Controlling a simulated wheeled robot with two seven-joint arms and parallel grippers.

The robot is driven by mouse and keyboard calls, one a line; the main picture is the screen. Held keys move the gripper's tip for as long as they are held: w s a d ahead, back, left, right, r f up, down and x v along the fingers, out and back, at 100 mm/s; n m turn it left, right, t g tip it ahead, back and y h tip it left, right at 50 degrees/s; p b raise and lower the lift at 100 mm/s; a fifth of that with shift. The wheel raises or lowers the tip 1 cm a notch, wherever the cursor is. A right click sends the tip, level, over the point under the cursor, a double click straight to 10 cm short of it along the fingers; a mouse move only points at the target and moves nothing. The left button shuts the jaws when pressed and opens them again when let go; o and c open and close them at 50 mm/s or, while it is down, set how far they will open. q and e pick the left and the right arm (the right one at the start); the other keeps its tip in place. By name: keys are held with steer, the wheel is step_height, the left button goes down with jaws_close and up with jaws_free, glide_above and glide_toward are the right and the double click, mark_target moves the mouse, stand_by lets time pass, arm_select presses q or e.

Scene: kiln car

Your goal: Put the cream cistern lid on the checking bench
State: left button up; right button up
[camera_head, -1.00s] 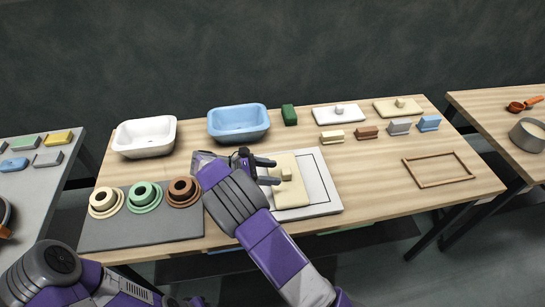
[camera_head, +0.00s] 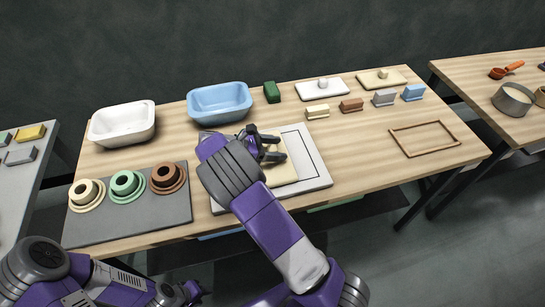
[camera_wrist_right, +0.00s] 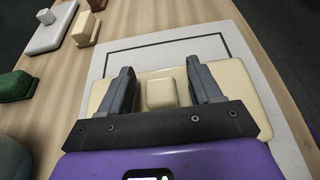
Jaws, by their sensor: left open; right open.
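A cream lid with a block-like knob lies flat on a white board with a dark outline (camera_head: 318,180), on the wooden table. In the right wrist view the cream lid (camera_wrist_right: 245,95) lies under my right gripper (camera_wrist_right: 170,85). Its fingers are open on either side of the knob (camera_wrist_right: 161,90), with gaps to it. In the head view my right gripper (camera_head: 272,148) hides most of that lid (camera_head: 286,172). A second cream lid (camera_head: 396,83) lies at the back right. My left gripper (camera_head: 185,293) is low at the bottom edge, clear of the table. I cannot tell which surface is the checking bench.
White (camera_head: 122,128) and blue (camera_head: 220,105) basins stand at the back left. A grey mat (camera_head: 130,220) holds three ringed pieces. A white lid (camera_head: 337,90), several small blocks and a wooden frame (camera_head: 425,155) are to the right. Other tables flank this one.

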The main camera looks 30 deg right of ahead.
jaws_close()
steer(key=shift+r, duration=0.1)
stand_by(0.3)
